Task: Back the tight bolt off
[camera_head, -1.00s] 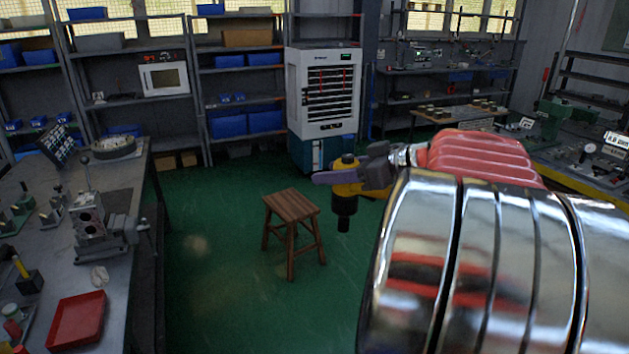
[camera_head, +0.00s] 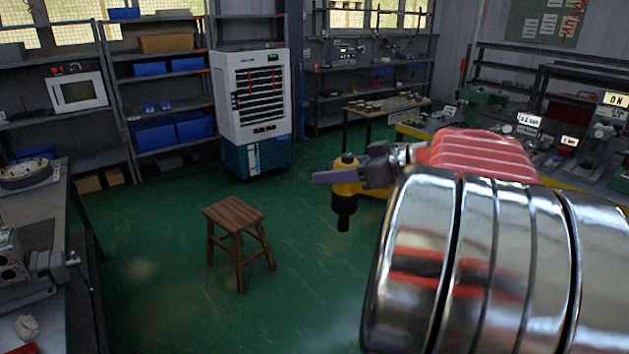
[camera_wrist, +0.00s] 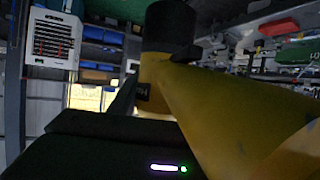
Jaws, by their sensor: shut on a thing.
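My gripper (camera_head: 350,177) is shut on a yellow and black power tool (camera_head: 346,190), held in the air over the green floor. The tool's black end (camera_head: 344,216) points down in the head view. In the wrist view the yellow body (camera_wrist: 225,105) and a black cylindrical end (camera_wrist: 171,27) fill much of the picture. A metal block with round holes (camera_head: 10,262) sits at a vise on the left bench, cut off by the picture's left edge. I cannot make out a bolt in either view.
A wooden stool (camera_head: 235,215) stands on the open floor ahead. The left bench (camera_head: 62,215) borders the floor. A white and teal cabinet (camera_head: 253,105) and shelves stand behind. A yellow-edged bench with machines and small signs (camera_head: 528,122) is at the right.

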